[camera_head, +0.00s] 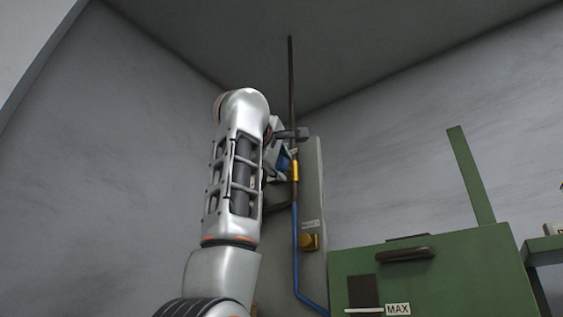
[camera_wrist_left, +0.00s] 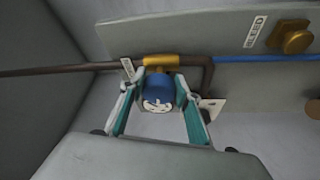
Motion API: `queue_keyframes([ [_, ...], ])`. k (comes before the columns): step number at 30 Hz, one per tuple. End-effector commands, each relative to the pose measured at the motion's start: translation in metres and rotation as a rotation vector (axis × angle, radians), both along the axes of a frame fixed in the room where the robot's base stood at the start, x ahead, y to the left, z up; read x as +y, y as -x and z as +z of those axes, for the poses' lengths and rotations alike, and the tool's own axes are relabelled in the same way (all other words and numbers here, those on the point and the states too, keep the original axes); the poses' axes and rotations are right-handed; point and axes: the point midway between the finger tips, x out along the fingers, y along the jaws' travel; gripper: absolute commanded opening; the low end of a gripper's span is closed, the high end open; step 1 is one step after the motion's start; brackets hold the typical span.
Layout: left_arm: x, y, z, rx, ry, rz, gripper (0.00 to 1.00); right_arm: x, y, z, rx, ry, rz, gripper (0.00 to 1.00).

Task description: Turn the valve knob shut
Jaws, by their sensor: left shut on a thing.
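The blue valve knob (camera_wrist_left: 159,92), with a pale marked face, sits on a yellow valve body (camera_wrist_left: 161,61) in the wrist view. My left gripper (camera_wrist_left: 160,88) has one teal-padded finger on each side of the knob and is shut on it. In the head view my left arm reaches up from below. My left gripper (camera_head: 283,163) is there at the blue knob (camera_head: 283,160), beside the yellow valve body (camera_head: 295,171), and partly hides the knob. My right gripper is in neither view.
A dark pipe (camera_head: 291,90) runs up from the valve and a blue pipe (camera_head: 296,240) runs down, along a grey panel (camera_head: 314,200). A yellow knob (camera_head: 309,242) is lower on the panel. A green machine (camera_head: 440,275) stands at right. Grey walls close the corner.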

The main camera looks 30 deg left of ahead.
Motion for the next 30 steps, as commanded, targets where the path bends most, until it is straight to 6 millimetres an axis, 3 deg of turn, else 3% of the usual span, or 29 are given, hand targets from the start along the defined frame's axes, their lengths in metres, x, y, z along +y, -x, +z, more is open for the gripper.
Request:
queue_keyframes([
  [9,-0.0001,0.0027,0.0045,0.003,0.123,0.000,0.11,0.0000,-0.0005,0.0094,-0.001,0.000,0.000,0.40],
  [26,0.0007,0.0022,0.0032,0.005,0.147,0.002,0.11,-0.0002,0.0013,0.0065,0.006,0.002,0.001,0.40],
  [27,0.0007,0.0022,0.0030,0.005,0.146,0.002,0.42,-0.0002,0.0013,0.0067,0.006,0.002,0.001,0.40],
  [28,0.0007,0.0021,0.0029,0.006,0.146,0.003,0.49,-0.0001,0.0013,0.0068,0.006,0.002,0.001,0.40],
  [30,0.0005,0.0018,0.0026,0.007,0.145,0.002,0.49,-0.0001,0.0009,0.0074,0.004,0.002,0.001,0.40],
])
